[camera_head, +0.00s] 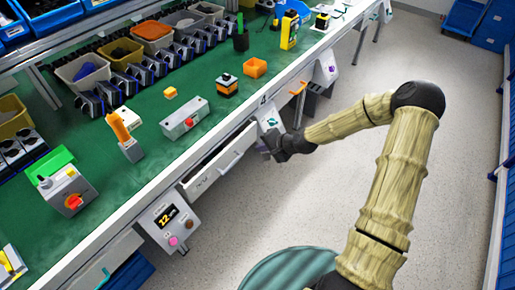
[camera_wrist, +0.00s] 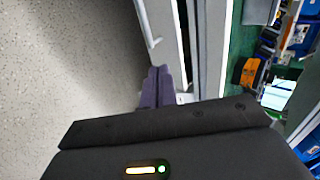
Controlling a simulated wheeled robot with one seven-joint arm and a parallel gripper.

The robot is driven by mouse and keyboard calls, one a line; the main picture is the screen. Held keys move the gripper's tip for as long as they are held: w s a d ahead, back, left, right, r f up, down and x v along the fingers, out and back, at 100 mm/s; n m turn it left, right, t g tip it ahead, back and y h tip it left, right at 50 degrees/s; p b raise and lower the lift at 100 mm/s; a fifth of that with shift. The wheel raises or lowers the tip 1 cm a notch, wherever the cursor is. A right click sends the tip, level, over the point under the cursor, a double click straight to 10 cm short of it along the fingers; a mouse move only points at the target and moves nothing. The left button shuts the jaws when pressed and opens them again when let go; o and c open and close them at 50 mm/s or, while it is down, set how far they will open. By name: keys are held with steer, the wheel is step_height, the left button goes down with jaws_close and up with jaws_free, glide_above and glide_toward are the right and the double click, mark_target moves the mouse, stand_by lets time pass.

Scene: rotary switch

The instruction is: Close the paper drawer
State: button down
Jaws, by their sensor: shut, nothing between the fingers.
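The paper drawer (camera_head: 207,179) is a white box front with a long bar handle (camera_head: 231,163), set under the front edge of the green-topped workbench. It stands partly pulled out, with a dark gap between its front and the bench edge. In the wrist view the drawer front (camera_wrist: 166,30) runs up from the fingers, with its handle on the left. My gripper (camera_head: 264,148) is at the right end of the drawer, with its fingers shut and empty. In the wrist view the purple-grey fingertips (camera_wrist: 160,72) are close to the drawer's near end; I cannot tell whether they touch it.
A control box with a display (camera_head: 167,219) hangs left of the drawer, and a grey switch box (camera_head: 269,122) hangs right of it. The workbench (camera_head: 140,182) holds bins, switches and small parts. The grey floor (camera_head: 302,208) in front is clear.

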steer(key=c, duration=1.7)
jaws_free()
steer(key=s+d+r+n+g+h, duration=0.1)
steer(key=s+d+r+n+h, duration=0.1)
steer(key=s+r, duration=0.3)
steer(key=s+d+r+n+g+h, duration=0.1)
steer(key=s+d+r+n+h, duration=0.1)
steer(key=s+r, duration=0.4)
steer(key=s+d+r+n+g+h, duration=0.1)
steer(key=s+d+r+n+h, duration=0.2)
steer(key=s, duration=0.9)
steer(key=shift+s+d+r+n, duration=0.15)
steer(key=shift+d+r+n, duration=0.1)
steer(key=shift+d+r, duration=0.55)
steer(key=shift+s+d+r+n, duration=0.1)
steer(key=shift+d+r+n, duration=0.15)
steer(key=shift+d+r, duration=0.5)
steer(key=shift+f, duration=0.15)
